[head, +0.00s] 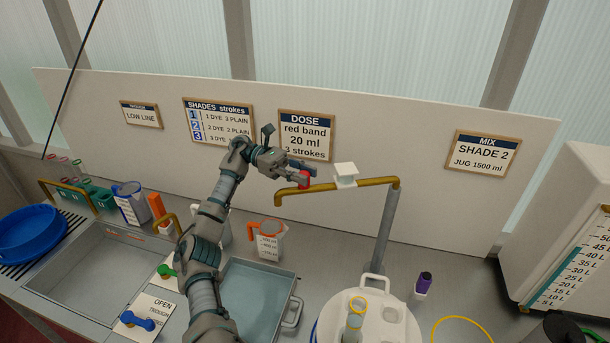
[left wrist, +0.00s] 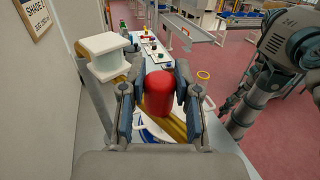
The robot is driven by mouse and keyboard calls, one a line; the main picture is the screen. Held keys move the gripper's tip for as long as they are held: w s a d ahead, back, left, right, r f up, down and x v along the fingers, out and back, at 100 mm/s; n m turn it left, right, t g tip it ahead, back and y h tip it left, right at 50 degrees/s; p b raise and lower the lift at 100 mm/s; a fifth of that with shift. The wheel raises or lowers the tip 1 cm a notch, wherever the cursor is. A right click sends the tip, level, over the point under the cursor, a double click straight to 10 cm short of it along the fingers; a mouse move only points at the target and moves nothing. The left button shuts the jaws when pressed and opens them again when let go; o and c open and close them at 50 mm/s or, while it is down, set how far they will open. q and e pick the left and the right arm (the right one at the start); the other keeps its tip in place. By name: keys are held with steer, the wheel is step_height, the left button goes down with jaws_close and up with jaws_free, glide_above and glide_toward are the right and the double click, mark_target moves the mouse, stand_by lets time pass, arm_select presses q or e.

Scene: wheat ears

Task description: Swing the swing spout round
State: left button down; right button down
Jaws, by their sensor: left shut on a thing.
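The swing spout (head: 375,182) is a brass-coloured pipe on top of a grey upright post (head: 385,230). It reaches left from the post, and its bent tip (head: 278,201) points down above the bench near the shallow grey tray. A red knob (head: 304,180) stands on the spout near its tip; it also shows large in the left wrist view (left wrist: 159,94). My left gripper (head: 300,178) is shut on the red knob, with one finger on each side of it. A white block (head: 345,170) sits on the pipe between knob and post. My right gripper does not show.
Under the spout stand a shallow tray (head: 292,275) and a jug with an orange handle (head: 268,246). A white lidded container (head: 345,303) stands near the post's foot. A purple-topped bottle (head: 424,284) is to its right. The white backboard (head: 390,140) rises close behind the spout.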

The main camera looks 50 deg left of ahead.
arm_select(q)
steer(key=shift+a+r, duration=0.15)
steer(key=shift+r, duration=0.05)
steer(key=c, duration=1)
jaws_free()
steer(key=shift+c, duration=0.2)
steer(key=shift+o, duration=1.1)
steer(key=shift+d+r, duration=0.1)
steer(key=shift+d, duration=0.3)
steer(key=shift+w+d, duration=0.1)
steer(key=shift+d, duration=0.3)
steer(key=shift+a+r, duration=0.2)
steer(key=shift+r, duration=0.15)
steer(key=r, duration=0.2)
steer(key=a+r, duration=0.1)
steer(key=r, duration=0.1)
steer(key=shift+r, duration=0.15)
steer(key=r, duration=0.1)
steer(key=d+r, duration=0.1)
steer(key=r, duration=0.1)
steer(key=d+r, duration=0.1)
steer(key=r, duration=0.1)
steer(key=shift+w, duration=0.1)
steer(key=shift+a+f, duration=0.15)
steer(key=shift+a, duration=0.5)
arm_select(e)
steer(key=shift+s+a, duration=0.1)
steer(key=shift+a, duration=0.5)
